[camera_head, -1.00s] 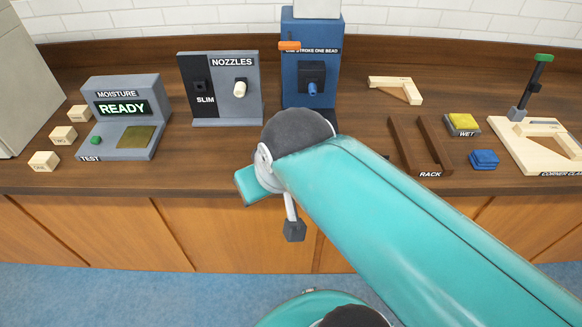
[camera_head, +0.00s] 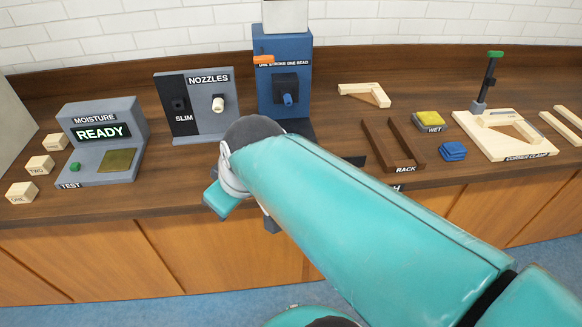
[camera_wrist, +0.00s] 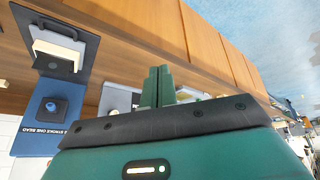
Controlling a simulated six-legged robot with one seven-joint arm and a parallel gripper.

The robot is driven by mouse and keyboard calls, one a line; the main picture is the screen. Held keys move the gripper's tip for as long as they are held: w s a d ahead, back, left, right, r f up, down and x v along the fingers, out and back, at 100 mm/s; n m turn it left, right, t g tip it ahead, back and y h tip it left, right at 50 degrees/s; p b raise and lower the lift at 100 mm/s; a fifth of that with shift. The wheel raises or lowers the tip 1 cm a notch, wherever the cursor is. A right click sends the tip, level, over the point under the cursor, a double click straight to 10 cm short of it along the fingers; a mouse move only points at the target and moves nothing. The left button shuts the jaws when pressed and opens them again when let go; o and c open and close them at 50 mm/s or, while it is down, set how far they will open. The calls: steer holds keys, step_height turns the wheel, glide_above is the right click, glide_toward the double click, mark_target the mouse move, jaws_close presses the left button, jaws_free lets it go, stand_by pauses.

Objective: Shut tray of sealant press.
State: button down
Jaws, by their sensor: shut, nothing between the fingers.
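The sealant press (camera_head: 284,75) is a blue upright block with a dark nozzle block and an orange lever, at the back centre of the bench. Its dark tray (camera_head: 300,127) shows below the press, mostly hidden by my arm in the head view. The head view hides the fingers.
On the bench stand a moisture tester (camera_head: 101,140) reading READY, a nozzle board (camera_head: 197,105), a rack (camera_head: 392,145), wet sponge (camera_head: 430,119), blue cloth (camera_head: 452,151) and corner clamp (camera_head: 500,135). Wooden blocks (camera_head: 40,166) lie at the left. Cabinet fronts (camera_head: 90,255) drop below the bench edge.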

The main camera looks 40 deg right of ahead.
steer(key=d+f+n+t, duration=0.1)
steer(key=d+f+n, duration=0.25)
steer(key=d, duration=0.75)
steer(key=d+f+n+t, duration=0.1)
steer(key=d+f+n, duration=0.25)
steer(key=d, duration=0.75)
steer(key=x, duration=0.9)
steer(key=shift+w+a, duration=0.15)
steer(key=shift+a, duration=0.05)
steer(key=shift+w+d, duration=0.9)
steer(key=shift+w, duration=0.15)
steer(key=shift+w+d+r, duration=0.1)
steer(key=shift+w+d, duration=0.25)
steer(key=shift+w, duration=0.2)
steer(key=shift+w, duration=0.1)
steer(key=w+d, duration=0.1)
steer(key=w, duration=0.1)
steer(key=w+d, duration=0.2)
steer(key=w, duration=0.1)
steer(key=w+d, duration=0.2)
steer(key=shift+w+d, duration=0.15)
steer(key=shift+w, duration=0.1)
steer(key=shift+w+d, duration=0.3)
steer(key=shift+w, duration=0.05)
steer(key=shift+w+r, duration=0.1)
